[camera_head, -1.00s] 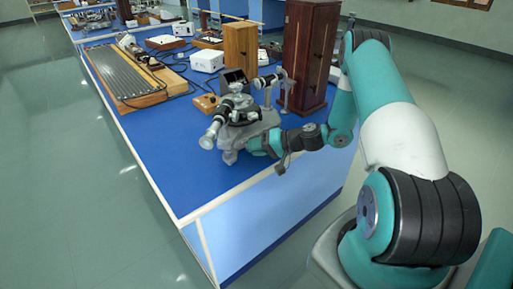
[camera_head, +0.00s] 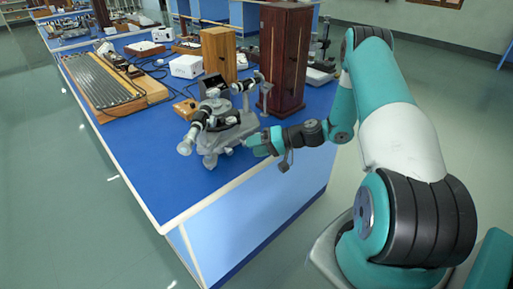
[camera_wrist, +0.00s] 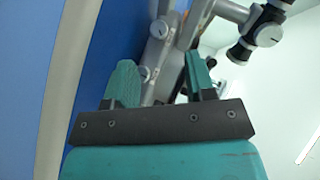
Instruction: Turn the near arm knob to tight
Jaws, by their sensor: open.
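The grey spectrometer (camera_head: 222,136) stands on the near end of the blue bench, its dark telescope tube (camera_head: 197,128) pointing to the near left. My gripper (camera_head: 250,143) is just right of its base, low over the bench. In the wrist view my gripper (camera_wrist: 162,82) is open, with nothing gripped between its two teal fingers. A small pale round knob with a dark line (camera_wrist: 145,73) shows between the fingers, beyond the tips. A larger pale round knob with a dark mark (camera_wrist: 158,29) sits farther off. I cannot tell which is the near arm knob.
A small wooden block (camera_head: 186,108) lies behind the spectrometer. A tall dark wooden cabinet (camera_head: 285,58) stands close behind my gripper, with a lighter wooden box (camera_head: 218,54) to its left. The bench's near left corner (camera_head: 165,210) is bare.

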